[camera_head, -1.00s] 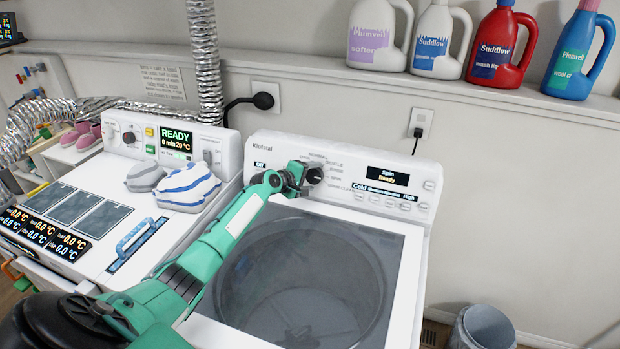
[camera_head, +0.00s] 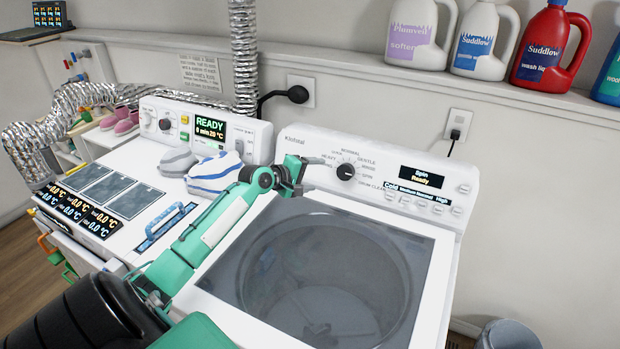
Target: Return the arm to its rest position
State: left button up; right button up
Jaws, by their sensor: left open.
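My left arm (camera_head: 215,222) is green and white and reaches up from the lower left across the front of the washing machine. Its left gripper (camera_head: 298,172) is open and empty, in front of the left end of the washer's control panel. The black cycle knob (camera_head: 346,171) is to the right of the gripper, with a visible gap between them. The arm's wrist hides part of the panel's left edge and the washer's top left corner. My right gripper is not in view.
The washer's glass lid (camera_head: 330,265) is closed. Detergent bottles (camera_head: 485,40) line the shelf. A foil duct (camera_head: 243,55) rises behind. A grey bin (camera_head: 508,335) is lower right.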

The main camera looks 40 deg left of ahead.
pick_arm(q)
jog(key=shift+s+a+r, duration=0.1)
jog(key=shift+s+r, duration=0.05)
jog(key=shift+s, duration=0.2)
dwell(0.3)
